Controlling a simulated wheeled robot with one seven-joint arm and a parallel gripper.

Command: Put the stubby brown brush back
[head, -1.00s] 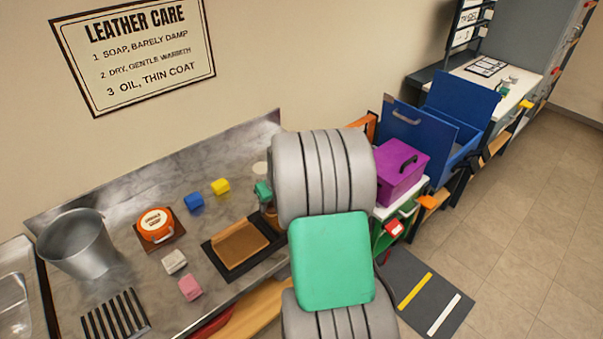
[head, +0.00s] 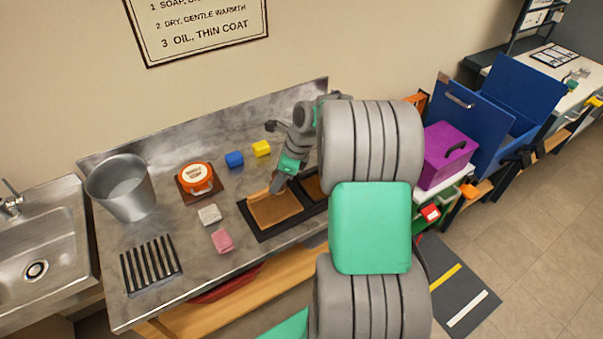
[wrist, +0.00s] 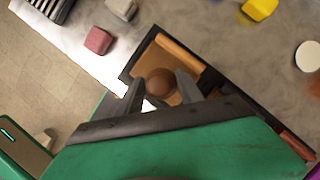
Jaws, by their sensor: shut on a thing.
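The stubby brown brush (wrist: 160,82) shows in the wrist view as a round brown end between the two fingers. My gripper (wrist: 168,90) is shut on it. In the head view my gripper (head: 275,186) points down over the far edge of the left compartment of a black-framed tray (head: 264,238). That compartment has a brown floor (head: 276,211), and the brush appears over it in the wrist view. I cannot tell whether the brush touches the floor. A second brown compartment (head: 313,188) lies to the right, partly hidden by my arm.
A white block (head: 210,214) and a pink block (head: 223,241) lie left of the tray. Blue (head: 234,160) and yellow (head: 261,148) blocks lie behind it. An orange tin (head: 196,178), a metal bucket (head: 122,188) and a black slatted rack (head: 151,264) stand farther left.

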